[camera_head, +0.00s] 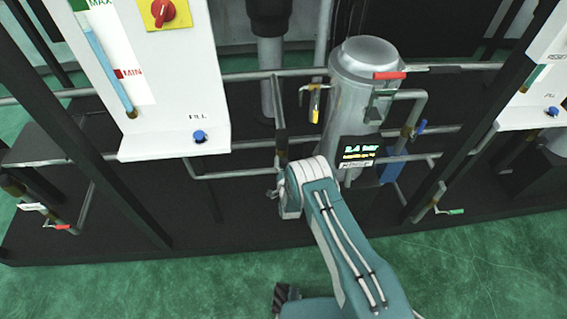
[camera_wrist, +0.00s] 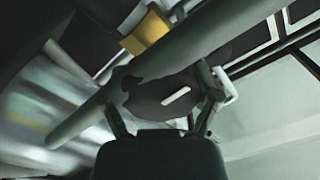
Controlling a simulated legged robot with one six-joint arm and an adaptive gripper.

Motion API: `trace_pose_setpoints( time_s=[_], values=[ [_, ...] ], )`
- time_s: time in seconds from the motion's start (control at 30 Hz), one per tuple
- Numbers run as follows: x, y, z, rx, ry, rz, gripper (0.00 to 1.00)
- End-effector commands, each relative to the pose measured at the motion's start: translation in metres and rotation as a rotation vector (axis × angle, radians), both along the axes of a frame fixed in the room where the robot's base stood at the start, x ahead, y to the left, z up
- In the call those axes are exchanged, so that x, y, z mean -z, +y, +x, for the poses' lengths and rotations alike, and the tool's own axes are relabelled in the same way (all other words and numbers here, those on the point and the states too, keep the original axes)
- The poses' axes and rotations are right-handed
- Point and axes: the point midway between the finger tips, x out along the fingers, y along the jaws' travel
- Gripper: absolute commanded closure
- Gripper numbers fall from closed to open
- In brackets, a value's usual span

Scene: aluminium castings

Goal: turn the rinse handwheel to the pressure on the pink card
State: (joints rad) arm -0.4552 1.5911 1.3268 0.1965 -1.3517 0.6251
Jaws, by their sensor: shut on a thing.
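In the wrist view the two fingers of my gripper (camera_wrist: 165,108) stand on either side of a dark rounded part with a short white bar, apparently the rinse handwheel (camera_wrist: 160,92). My gripper is shut on it. A grey pipe crosses close by and the wheel's rim is partly hidden. In the head view my arm covers the wheel and most of the gripper. A black display (camera_head: 360,152) with green digits, seemingly 2.4 bar though the first digit is blurred, is right of my wrist. I cannot make out a pink card in either view.
A grey cylinder (camera_head: 352,95) with a red lever (camera_head: 390,75) stands behind my arm. Pipes (camera_head: 240,172) run close on both sides. A white fill panel (camera_head: 165,90) hangs at left. A dark post (camera_head: 470,110) slants at right. Green floor (camera_head: 490,270) is open in front.

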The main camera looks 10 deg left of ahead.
Motion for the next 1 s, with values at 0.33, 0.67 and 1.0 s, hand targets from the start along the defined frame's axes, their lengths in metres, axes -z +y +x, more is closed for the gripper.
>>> trace_pose_setpoints(
  time_s=[0.33,0.67,1.0],
  values=[
    [0.001,-0.0022,0.0016,0.003,0.086,0.319,0.68],
    [0.003,-0.0042,0.0016,0.006,0.166,0.614,0.68],
    [0.0054,-0.0057,0.0013,0.009,0.229,0.841,0.68]
  ],
)
